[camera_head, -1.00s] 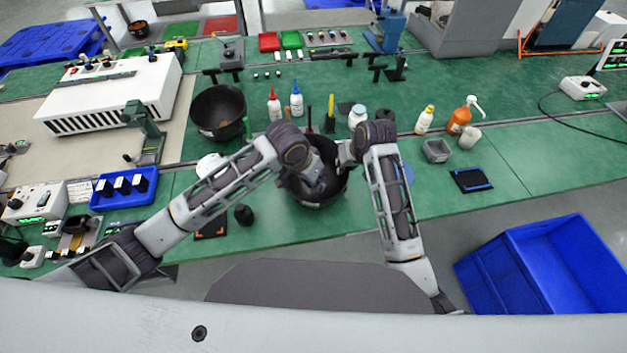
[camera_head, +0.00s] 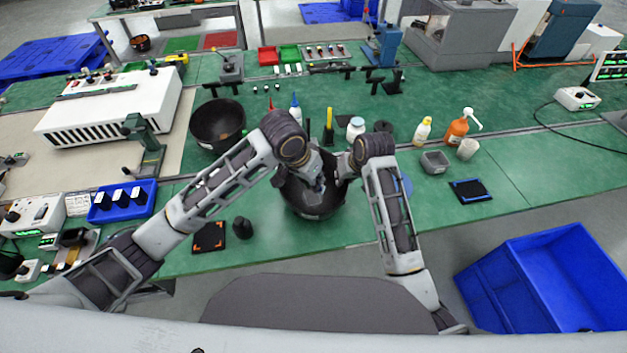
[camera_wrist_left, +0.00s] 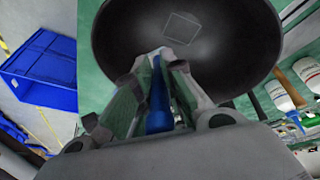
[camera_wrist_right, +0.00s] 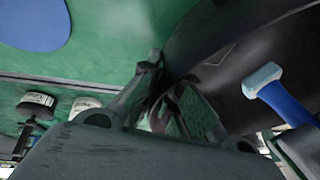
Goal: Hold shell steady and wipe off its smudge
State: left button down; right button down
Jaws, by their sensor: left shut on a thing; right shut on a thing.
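The shell is a large black bowl (camera_head: 318,208) at the table's front edge in the head view. Its dark inside fills much of the left wrist view (camera_wrist_left: 245,45), with a pale square outline on it; I cannot tell if this is the smudge. My left gripper (camera_wrist_left: 160,68) is shut on a wiper with a blue handle (camera_wrist_left: 157,110) and pale block head, inside the bowl. The wiper's pale head (camera_wrist_right: 262,78) also shows in the right wrist view; contact with the wall is unclear. My right gripper (camera_wrist_right: 163,85) is shut on the bowl's rim.
A second black bowl (camera_head: 217,122) stands behind left. A white jar (camera_head: 355,128) and glue bottles stand behind the shell. A grey cup (camera_head: 434,161) and dark pad (camera_head: 470,190) lie right. A blue crate (camera_head: 545,280) is at front right.

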jog(key=c, duration=1.6)
grip_release()
jog(key=shift+o, duration=0.2)
jog(key=shift+r, duration=0.15)
jog(key=v, duration=1.1)
jog(key=shift+r, duration=0.35)
pick_arm(q)
jog(key=shift+r, duration=0.1)
pick_arm(e)
jog(key=shift+s+d, duration=0.1)
jog(key=shift+s, duration=0.05)
